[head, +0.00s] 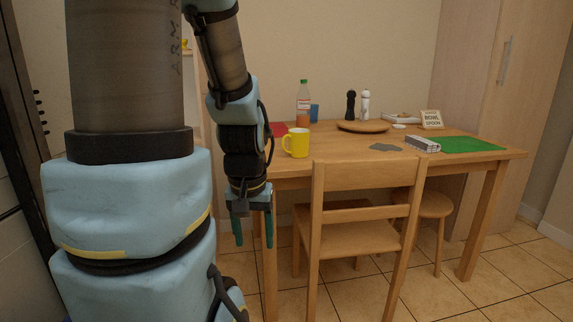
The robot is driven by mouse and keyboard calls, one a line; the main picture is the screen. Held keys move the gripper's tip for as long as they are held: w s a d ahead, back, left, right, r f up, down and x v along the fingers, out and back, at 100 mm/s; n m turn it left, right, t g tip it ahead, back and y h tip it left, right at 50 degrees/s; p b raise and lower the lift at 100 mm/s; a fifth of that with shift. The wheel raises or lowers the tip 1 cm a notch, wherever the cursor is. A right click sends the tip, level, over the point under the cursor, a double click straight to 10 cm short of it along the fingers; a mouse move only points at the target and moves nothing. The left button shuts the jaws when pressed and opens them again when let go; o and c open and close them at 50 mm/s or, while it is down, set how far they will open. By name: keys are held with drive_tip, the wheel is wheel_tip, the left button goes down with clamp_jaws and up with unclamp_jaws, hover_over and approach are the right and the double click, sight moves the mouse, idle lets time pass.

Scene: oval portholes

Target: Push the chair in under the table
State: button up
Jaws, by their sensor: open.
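A wooden chair (365,172) stands at the near long side of the wooden table (470,155), with its backrest toward me. Its seat (375,232) shows through the open back, and the seat's far part reaches below the tabletop. The backrest stands in front of the table edge; I cannot tell the exact gap. My gripper (253,243) hangs pointing down to the left of the chair, beside the table's near left corner. Its two green fingers are apart with nothing between them. It appears clear of the chair.
A round stool (428,205) stands under the table to the right of the chair. A yellow mug (296,143), a bottle (303,104), a wooden board (362,127) and a green mat (460,145) are on the tabletop. Tiled floor (470,295) is free at front right.

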wheel_tip(320, 180, up, 20)
drive_tip(key=p, duration=1.7)
drive_tip(key=shift+f, duration=0.2)
